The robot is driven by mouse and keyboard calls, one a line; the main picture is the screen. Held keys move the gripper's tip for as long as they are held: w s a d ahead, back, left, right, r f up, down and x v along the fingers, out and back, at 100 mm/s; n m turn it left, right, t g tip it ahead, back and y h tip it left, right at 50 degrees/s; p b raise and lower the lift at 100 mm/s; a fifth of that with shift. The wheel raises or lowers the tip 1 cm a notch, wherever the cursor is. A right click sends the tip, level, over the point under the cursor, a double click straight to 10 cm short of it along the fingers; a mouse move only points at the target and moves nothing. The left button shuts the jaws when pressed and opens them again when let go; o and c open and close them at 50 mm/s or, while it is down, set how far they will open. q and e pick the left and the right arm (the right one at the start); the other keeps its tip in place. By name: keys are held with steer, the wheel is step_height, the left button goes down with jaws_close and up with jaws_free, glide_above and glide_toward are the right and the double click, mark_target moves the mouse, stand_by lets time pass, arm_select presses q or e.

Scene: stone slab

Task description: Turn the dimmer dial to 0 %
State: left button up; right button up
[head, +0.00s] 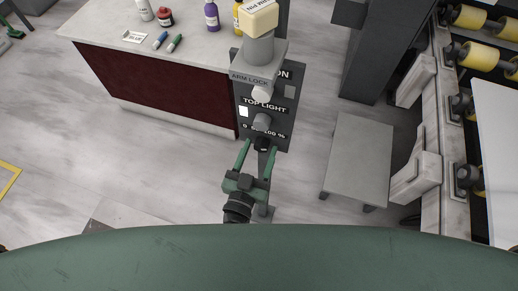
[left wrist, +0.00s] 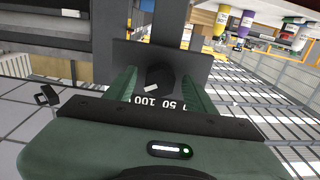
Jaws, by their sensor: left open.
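The dark dimmer dial (head: 262,143) shows at the bottom of the grey control panel (head: 283,103), below the printed 0 to 100 % scale. In the left wrist view the dial (left wrist: 158,76) carries a white mark on its lower left side, and part of the scale shows below it. My left gripper (head: 259,152) is open, with one green finger on either side of the dial. The fingers (left wrist: 168,83) appear apart from it; whether a tip touches is too small to tell. My right gripper is not in view.
Above the dial are a grey knob (head: 262,121), a white switch (head: 243,111) and the ARM LOCK part (head: 256,77). A counter (head: 108,42) with bottles and markers stands left. A grey low table (head: 358,160) and roller machinery (head: 484,55) stand right. Open floor lies left.

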arm_select(q)
jaws_close()
